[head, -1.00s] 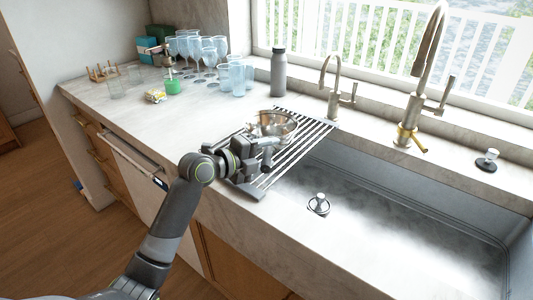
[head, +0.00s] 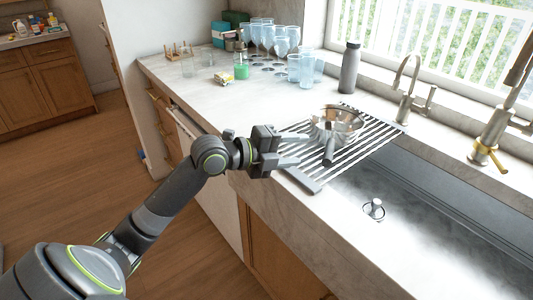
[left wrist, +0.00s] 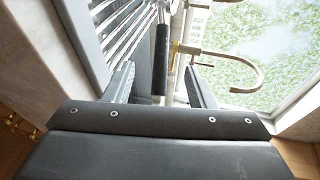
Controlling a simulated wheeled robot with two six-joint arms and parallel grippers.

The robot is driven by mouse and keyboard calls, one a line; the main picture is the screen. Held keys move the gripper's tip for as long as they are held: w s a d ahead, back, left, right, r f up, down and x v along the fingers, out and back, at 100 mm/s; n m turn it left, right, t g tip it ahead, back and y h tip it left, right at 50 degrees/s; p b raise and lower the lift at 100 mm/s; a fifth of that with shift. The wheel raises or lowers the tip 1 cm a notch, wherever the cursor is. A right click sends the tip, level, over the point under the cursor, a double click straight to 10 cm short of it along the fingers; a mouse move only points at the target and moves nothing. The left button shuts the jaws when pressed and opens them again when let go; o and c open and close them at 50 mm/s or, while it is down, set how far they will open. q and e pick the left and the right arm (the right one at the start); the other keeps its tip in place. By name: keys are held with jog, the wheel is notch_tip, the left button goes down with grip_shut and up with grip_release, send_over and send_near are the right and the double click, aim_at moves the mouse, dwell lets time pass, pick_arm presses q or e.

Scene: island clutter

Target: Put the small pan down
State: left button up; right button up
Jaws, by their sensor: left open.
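The small metal pan (head: 345,118) sits upright on the slatted drying rack (head: 310,182) at the left end of the sink. Its dark handle (head: 328,157) points toward the front. My left gripper (head: 302,150) is open and empty, just left of the handle, with its fingers pointing at it. In the left wrist view the handle (left wrist: 161,58) shows beyond and between the two spread fingers, apart from them. My right gripper is in neither view.
Several blue glasses (head: 270,38) and a green jar (head: 242,72) stand on the counter behind. A grey bottle (head: 349,68) stands near the window. Faucets (head: 410,90) line the sink's back edge. The counter left of the rack is clear.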

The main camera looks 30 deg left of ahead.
pick_arm(q)
jog(key=v, duration=0.6)
jog(key=shift+s+a, duration=0.15)
jog(key=shift+s, duration=0.2)
jog(key=shift+r, duration=0.2)
